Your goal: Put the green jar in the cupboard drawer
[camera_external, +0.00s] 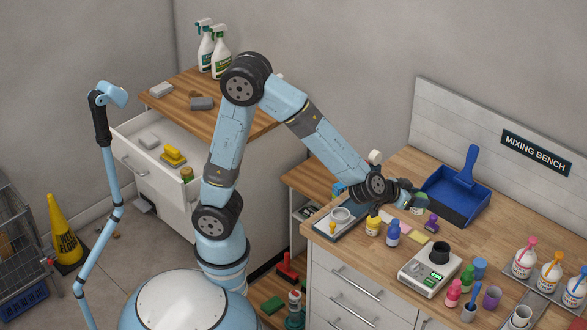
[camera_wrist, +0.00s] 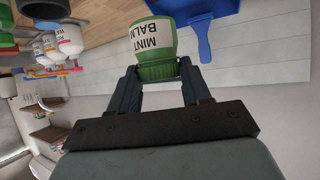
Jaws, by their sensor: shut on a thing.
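The green jar (camera_wrist: 152,50), with a white label reading MINT BALM, shows between my gripper's fingers (camera_wrist: 160,84) in the wrist view. My gripper is shut on its green ribbed end. In the external view my gripper (camera_external: 408,196) is over the mixing bench, just left of the blue dustpan, and the jar (camera_external: 420,200) shows small at its tip. I cannot tell whether the jar touches the bench. The cupboard drawer (camera_external: 122,134) stands open at the left, below the wooden cupboard top. It holds a grey block, a yellow brush (camera_external: 173,158) and a small jar-like thing (camera_external: 187,174).
A blue dustpan (camera_external: 455,195) stands at the back of the bench. A yellow jar (camera_external: 373,226), a blue bottle (camera_external: 393,236), a purple stamp-like thing (camera_external: 432,222) and a scale (camera_external: 431,268) are near my gripper. Spray bottles (camera_external: 221,58) stand on the cupboard.

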